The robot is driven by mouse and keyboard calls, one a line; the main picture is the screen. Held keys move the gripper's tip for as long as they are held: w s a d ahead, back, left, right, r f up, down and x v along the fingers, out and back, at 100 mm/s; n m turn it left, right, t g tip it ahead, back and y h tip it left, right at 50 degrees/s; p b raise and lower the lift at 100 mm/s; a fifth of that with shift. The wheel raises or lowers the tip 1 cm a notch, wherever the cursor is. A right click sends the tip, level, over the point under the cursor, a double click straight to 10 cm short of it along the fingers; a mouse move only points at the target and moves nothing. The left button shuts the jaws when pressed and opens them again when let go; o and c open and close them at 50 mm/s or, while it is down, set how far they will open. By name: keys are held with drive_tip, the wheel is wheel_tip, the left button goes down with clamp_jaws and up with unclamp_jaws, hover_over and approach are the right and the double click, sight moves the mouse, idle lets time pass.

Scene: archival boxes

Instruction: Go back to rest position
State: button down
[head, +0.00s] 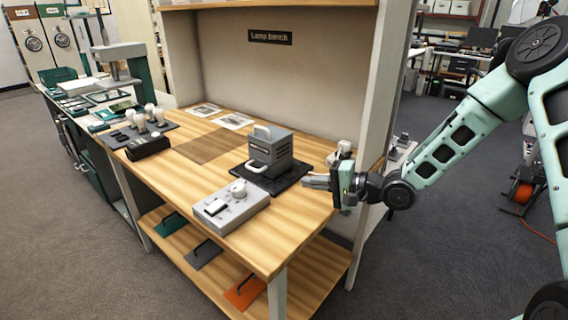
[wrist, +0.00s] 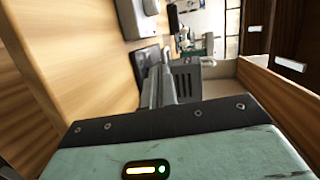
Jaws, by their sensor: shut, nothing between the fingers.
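My gripper (head: 309,183) is at the right end of the lamp bench, its fingers pointing left over the wooden top. Its fingers are together and empty. In the wrist view the fingers (wrist: 158,88) reach forward toward a grey vented box. That box, a grey lamp housing with a handle (head: 270,151), stands on a black base plate (head: 290,181) just left of my fingertips. I see a small gap between the fingertips and the plate in the head view. My arm comes in from the right.
A grey control box with a knob (head: 230,208) sits at the bench's front edge. A bench post (head: 376,80) rises close behind my gripper. Bulbs on a dark tray (head: 145,131) and a black case (head: 148,147) are at the left. Open carpet (head: 430,260) lies at the right.

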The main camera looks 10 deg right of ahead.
drive_tip(key=s+a+n+g+h, duration=0.1)
drive_tip(key=a+n+g+h+p, duration=0.1)
drive_tip(key=a, duration=0.1)
drive_tip(key=s+a+n+h, duration=0.1)
drive_tip(key=shift+s+a+r+n+g, duration=0.3)
drive_tip(key=shift+a+r+n+g, duration=0.05)
drive_tip(key=shift+r+n+g, duration=0.05)
drive_tip(key=s+a+r+n+g+h+p, duration=0.1)
drive_tip(key=s+r+n+g+h, duration=0.1)
drive_tip(key=s, duration=0.8)
drive_tip(key=s+a+r+n+g+h+p, duration=0.1)
drive_tip(key=s+r+n, duration=0.4)
drive_tip(key=s, duration=0.6)
drive_tip(key=s+a+r+n+g+h+p, duration=0.1)
drive_tip(key=s+r+n+g+h+p, duration=0.2)
drive_tip(key=s, duration=0.7)
wheel_tip(320, 180, up, 3)
drive_tip(key=n+g+h, duration=0.1)
drive_tip(key=h, duration=0.1)
drive_tip(key=shift+s+n+h, duration=0.2)
drive_tip(key=shift+n+h, duration=0.1)
drive_tip(key=shift+a+f, duration=0.1)
